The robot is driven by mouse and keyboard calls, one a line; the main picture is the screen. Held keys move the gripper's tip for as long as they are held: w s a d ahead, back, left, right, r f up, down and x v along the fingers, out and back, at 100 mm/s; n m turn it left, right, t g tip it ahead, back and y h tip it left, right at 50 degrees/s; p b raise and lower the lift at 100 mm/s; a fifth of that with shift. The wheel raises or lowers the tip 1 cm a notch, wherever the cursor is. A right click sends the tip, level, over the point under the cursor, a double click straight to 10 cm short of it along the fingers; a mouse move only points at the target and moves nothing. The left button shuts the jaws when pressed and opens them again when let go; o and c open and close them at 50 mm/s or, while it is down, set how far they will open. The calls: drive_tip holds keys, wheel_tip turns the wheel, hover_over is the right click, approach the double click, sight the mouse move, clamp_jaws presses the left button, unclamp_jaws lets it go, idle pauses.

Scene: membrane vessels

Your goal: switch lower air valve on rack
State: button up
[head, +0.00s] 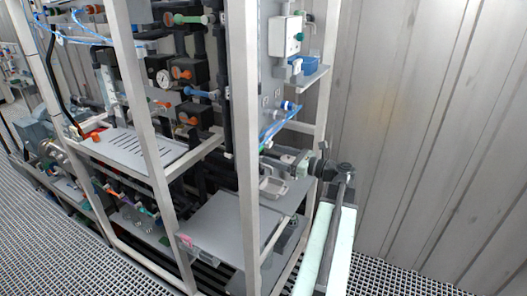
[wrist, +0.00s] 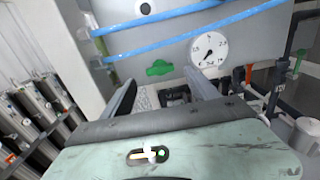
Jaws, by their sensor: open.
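In the wrist view, my gripper (wrist: 160,77) is open, with one dark finger on each side and nothing between them. A green valve handle (wrist: 159,68) sits on a grey panel (wrist: 240,25) ahead of the gap between the fingertips. The handle looks apart from both fingers. The frames do not show for certain whether it is the lower air valve. In the head view, my arm reaches along the right end of the rack (head: 243,120); the fingers cannot be made out there.
Blue hoses (wrist: 190,29) cross the panel above the handle, and a round gauge (wrist: 209,50) is to its right. In the head view, a corrugated wall (head: 430,120) is right of the rack, with grated floor (head: 400,284) below.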

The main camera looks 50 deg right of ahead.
sight(260, 151)
drive_tip(key=x, duration=0.4)
drive_tip(key=shift+w+a, duration=0.1)
drive_tip(key=shift+w, duration=0.25)
